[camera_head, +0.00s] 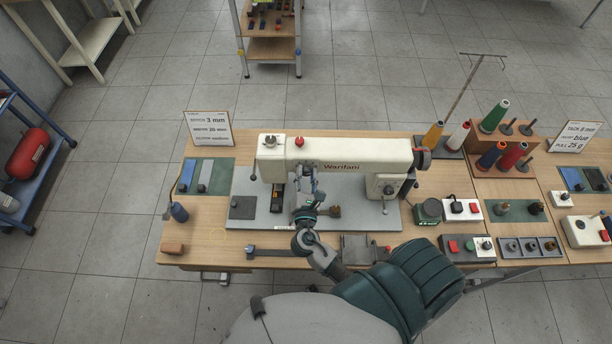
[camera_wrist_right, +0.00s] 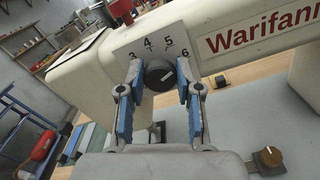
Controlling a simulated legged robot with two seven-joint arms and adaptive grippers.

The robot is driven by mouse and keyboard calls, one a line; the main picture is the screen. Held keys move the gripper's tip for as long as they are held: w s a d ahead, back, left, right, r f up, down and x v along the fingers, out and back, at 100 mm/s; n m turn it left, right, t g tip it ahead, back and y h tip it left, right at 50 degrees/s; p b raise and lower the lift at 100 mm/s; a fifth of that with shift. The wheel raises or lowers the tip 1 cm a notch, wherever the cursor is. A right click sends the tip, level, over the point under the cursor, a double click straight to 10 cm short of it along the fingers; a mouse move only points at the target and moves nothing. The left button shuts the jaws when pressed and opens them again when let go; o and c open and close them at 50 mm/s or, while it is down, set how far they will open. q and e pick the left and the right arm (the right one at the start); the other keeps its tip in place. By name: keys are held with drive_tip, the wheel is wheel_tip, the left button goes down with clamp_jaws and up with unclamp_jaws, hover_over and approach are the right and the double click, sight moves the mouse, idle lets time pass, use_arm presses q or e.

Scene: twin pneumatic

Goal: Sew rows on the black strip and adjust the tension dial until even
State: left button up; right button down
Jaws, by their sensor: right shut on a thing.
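The white Warifani sewing machine (camera_head: 335,150) stands on the wooden table. In the right wrist view, its black tension dial (camera_wrist_right: 159,76) sits on a white plate marked with numbers, 4 and 5 at the top. My right gripper (camera_wrist_right: 160,68) has one blue-padded finger on each side of the dial and is shut on it. In the head view this gripper (camera_head: 308,184) is at the front of the machine's left end. A black strip-like piece (camera_head: 277,197) with a yellowish end lies on the machine bed beside it, partly hidden. My left gripper is not in view.
A card (camera_head: 208,129) reading 3 mm stands at the back left, behind a green mat (camera_head: 219,178) with strips.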

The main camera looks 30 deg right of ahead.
drive_tip(key=shift+f+m, duration=0.1)
drive_tip(key=shift+m, duration=0.9)
drive_tip(key=c, duration=0.8)
unclamp_jaws()
drive_tip(key=shift+o, duration=0.2)
drive_tip(key=shift+w+d, duration=0.1)
drive_tip(key=shift+w, duration=0.1)
drive_tip(key=shift+s, duration=0.1)
drive_tip(key=v, duration=1.2)
